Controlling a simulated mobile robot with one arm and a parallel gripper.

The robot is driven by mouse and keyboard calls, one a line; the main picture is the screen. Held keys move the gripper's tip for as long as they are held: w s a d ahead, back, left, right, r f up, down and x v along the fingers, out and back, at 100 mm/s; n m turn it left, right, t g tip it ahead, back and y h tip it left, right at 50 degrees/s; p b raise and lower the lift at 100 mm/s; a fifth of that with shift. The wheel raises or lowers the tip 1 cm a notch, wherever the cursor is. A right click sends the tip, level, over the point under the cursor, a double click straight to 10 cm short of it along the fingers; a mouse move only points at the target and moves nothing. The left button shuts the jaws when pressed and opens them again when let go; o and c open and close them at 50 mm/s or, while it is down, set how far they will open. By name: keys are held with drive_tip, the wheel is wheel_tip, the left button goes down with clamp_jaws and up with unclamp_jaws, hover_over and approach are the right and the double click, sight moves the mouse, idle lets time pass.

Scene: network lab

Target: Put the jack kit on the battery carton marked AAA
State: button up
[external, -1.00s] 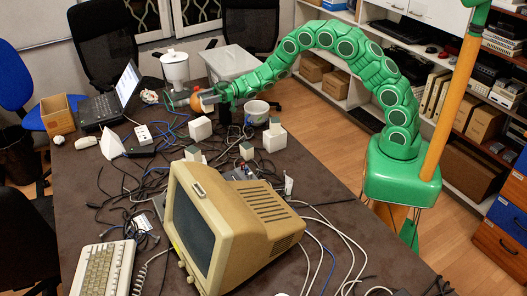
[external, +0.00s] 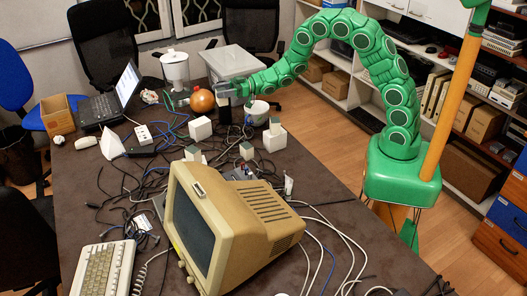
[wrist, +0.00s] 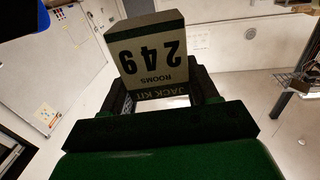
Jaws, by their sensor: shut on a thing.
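The jack kit (wrist: 150,50) is a small pale box with a dark green band and top, printed "JACK KIT", "249" and "ROOMS", upside down in the wrist view. My gripper (external: 226,91) is shut on it, with a dark finger on either side, above the far part of the table. In the external view the kit is too small to make out clearly. Several pale boxes stand on the table: one (external: 200,129) left of centre, small ones (external: 193,154) and (external: 246,151), and a stacked pair (external: 274,139). No AAA mark is legible, so I cannot tell which is the battery carton.
An orange-brown round thing (external: 202,100) is just left of my gripper. A white lidded vessel (external: 176,68), a pale bin (external: 232,62) and a white bowl (external: 258,111) are close by. Cables tangle mid-table behind the beige monitor (external: 225,220).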

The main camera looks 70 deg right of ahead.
drive_tip(key=shift+d+m+t+h, duration=0.5)
drive_tip(key=shift+m+t+h, duration=0.2)
drive_tip(key=shift+h, duration=0.4)
drive_tip(key=shift+s+d+f+m+t+h, duration=0.1)
drive_tip(key=shift+s+d+m+t+h, duration=0.1)
drive_tip(key=shift+d+m+h, duration=0.25)
drive_tip(key=shift+s+d+m+t+h, duration=0.1)
drive_tip(key=shift+d+m+t+h, duration=0.2)
drive_tip(key=shift+h, duration=0.25)
drive_tip(key=shift+w+d+f, duration=0.1)
drive_tip(key=shift+w+d, duration=0.05)
drive_tip(key=shift+w, duration=0.05)
drive_tip(key=w+f, duration=0.4)
drive_tip(key=w, duration=0.5)
hover_over(199, 122)
drive_tip(key=shift+d+f, duration=0.15)
drive_tip(key=shift+f, duration=4.3)
drive_tip(key=shift+f, duration=0.15)
drive_tip(key=o, duration=1.2)
